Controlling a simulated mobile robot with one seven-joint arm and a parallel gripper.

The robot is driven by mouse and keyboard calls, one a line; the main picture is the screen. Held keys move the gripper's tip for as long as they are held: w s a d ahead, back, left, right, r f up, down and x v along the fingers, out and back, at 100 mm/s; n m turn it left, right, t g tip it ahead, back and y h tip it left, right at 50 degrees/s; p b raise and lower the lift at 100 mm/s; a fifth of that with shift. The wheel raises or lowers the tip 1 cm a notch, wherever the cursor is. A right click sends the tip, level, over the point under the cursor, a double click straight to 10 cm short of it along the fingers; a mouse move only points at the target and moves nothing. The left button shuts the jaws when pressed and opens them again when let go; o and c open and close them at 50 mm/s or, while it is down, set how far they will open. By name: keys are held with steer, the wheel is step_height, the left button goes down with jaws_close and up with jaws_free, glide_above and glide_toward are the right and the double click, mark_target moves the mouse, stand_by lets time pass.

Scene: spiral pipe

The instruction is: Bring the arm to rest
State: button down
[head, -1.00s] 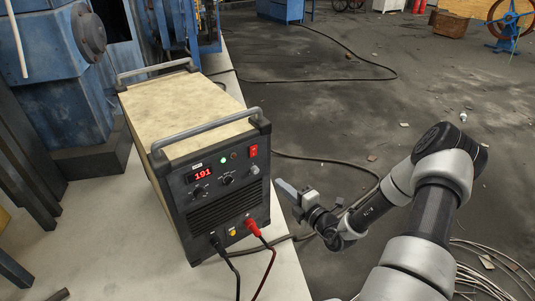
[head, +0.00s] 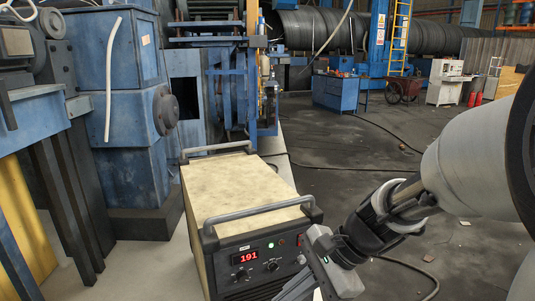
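My arm reaches in from the right edge of the head view and bends down to the left. My gripper (head: 318,268) is low in the middle of the picture, in front of the right part of the welding machine (head: 250,192). Whether it touches the machine cannot be told. Its fingers point down and left, partly out of frame, and their gap cannot be made out. I see nothing held. My gripper hides part of that front.
The machine stands on a pale floor strip. Blue heavy machinery (head: 128,95) fills the left. A blue workbench (head: 338,92), a white cabinet (head: 444,82) and a cart (head: 403,88) stand farther back. Dark floor (head: 345,155) behind my arm is mostly open, with cables on it.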

steer(key=s+d+r+n+t+h, duration=0.5)
steer(key=s+d+r+n+h, duration=0.2)
steer(key=d+r+n, duration=0.5)
step_height(320, 180, up, 16)
steer(key=a+n+p, duration=0.1)
steer(key=p, duration=1.7)
steer(key=shift+a+f, duration=0.2)
steer(key=shift+f, duration=0.05)
